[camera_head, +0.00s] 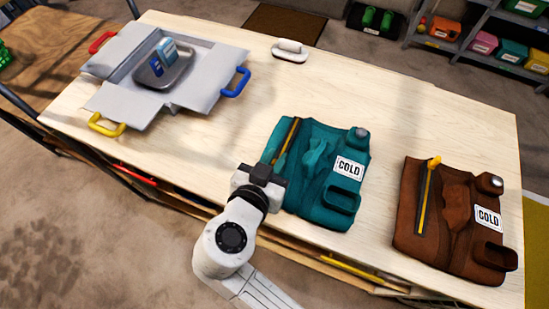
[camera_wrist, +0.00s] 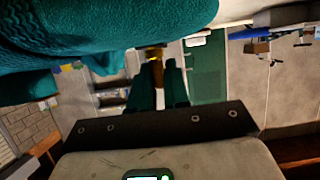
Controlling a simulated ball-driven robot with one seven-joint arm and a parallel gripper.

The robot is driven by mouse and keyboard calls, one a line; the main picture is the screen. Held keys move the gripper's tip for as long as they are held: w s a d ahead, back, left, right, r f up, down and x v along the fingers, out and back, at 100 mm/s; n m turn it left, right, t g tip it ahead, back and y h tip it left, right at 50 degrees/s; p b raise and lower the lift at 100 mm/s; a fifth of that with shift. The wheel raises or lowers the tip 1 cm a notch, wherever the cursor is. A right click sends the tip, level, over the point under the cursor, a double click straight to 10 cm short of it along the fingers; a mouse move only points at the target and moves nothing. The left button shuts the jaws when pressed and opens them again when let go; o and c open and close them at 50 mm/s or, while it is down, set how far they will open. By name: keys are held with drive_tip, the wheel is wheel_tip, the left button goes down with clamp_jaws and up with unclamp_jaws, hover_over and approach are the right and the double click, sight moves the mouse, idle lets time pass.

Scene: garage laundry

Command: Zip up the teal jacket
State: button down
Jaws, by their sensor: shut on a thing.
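The teal jacket (camera_head: 318,150) lies flat near the middle of the table, with a white COLD label (camera_head: 349,168). Its yellow zipper track (camera_head: 286,140) runs along its left side. My gripper (camera_head: 268,168) is at the near lower-left edge of the jacket, at the lower end of the track. In the wrist view, the jacket (camera_wrist: 100,30) fills the top, and my gripper (camera_wrist: 162,70) is shut on a small brass-coloured zipper pull (camera_wrist: 155,54) beside the cloth. In the head view the pull is hidden by my gripper.
A brown jacket (camera_head: 462,210) with a similar yellow zipper lies to the right. A grey opened box (camera_head: 205,80) with coloured handles holds a tray (camera_head: 170,72) at the upper left.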

sight(283, 143)
drive_tip(key=w, duration=0.1)
drive_tip(key=w+d+b, duration=0.1)
drive_tip(key=w, duration=0.2)
drive_tip(key=shift+w+d+b, duration=0.25)
drive_tip(key=shift+d+b, duration=0.05)
drive_tip(key=shift+d, duration=0.05)
drive_tip(key=c, duration=1.2)
unclamp_jaws()
drive_tip(key=shift+o, duration=0.2)
drive_tip(key=shift+s+a, duration=0.1)
drive_tip(key=shift+s, duration=0.05)
drive_tip(key=b+v, duration=0.1)
drive_tip(key=v, duration=0.9)
drive_tip(key=shift+s+a+r, duration=0.1)
drive_tip(key=shift+s+r, duration=0.15)
